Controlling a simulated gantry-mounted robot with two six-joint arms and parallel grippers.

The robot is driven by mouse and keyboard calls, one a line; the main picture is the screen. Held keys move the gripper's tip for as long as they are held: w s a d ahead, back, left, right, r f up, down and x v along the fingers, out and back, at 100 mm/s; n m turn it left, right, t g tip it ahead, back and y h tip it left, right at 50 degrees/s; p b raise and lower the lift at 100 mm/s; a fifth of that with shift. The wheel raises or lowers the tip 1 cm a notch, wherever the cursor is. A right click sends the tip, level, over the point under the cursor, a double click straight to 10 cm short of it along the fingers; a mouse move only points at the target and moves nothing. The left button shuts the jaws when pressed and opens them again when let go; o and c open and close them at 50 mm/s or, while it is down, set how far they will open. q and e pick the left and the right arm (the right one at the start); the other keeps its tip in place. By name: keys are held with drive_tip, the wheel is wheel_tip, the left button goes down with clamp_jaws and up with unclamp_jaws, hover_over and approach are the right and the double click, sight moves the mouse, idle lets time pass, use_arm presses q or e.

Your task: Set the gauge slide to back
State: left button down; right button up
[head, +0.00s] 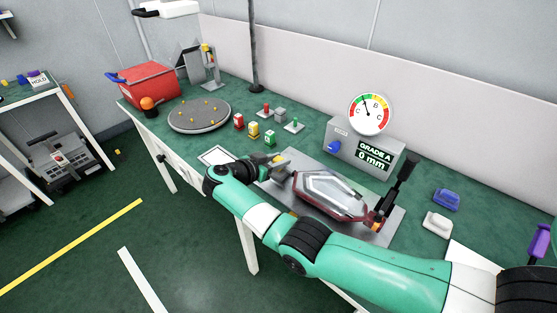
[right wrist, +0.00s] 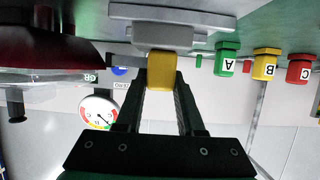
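The gauge slide shows in the right wrist view as a grey block (right wrist: 170,28) with a yellow knob (right wrist: 161,70). In the head view the yellow knob (head: 279,159) is small, at the left end of the metal fixture plate (head: 300,158). My right gripper (head: 272,160) reaches over the bench from the right. In the right wrist view its two dark fingers (right wrist: 162,88) lie close along both sides of the knob and look shut on it. The gauge box (head: 365,148) has a round dial (head: 371,113) and reads "GRADE A 0 mm". My left gripper is not in view.
A red-rimmed tail lamp (head: 328,193) lies on the plate beside a black-handled clamp (head: 397,190). Red, yellow and green lettered blocks (head: 254,130) stand behind my gripper. A round grey turntable (head: 198,116) and a red bin (head: 150,86) are farther left.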

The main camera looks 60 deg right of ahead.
clamp_jaws()
idle(1.0)
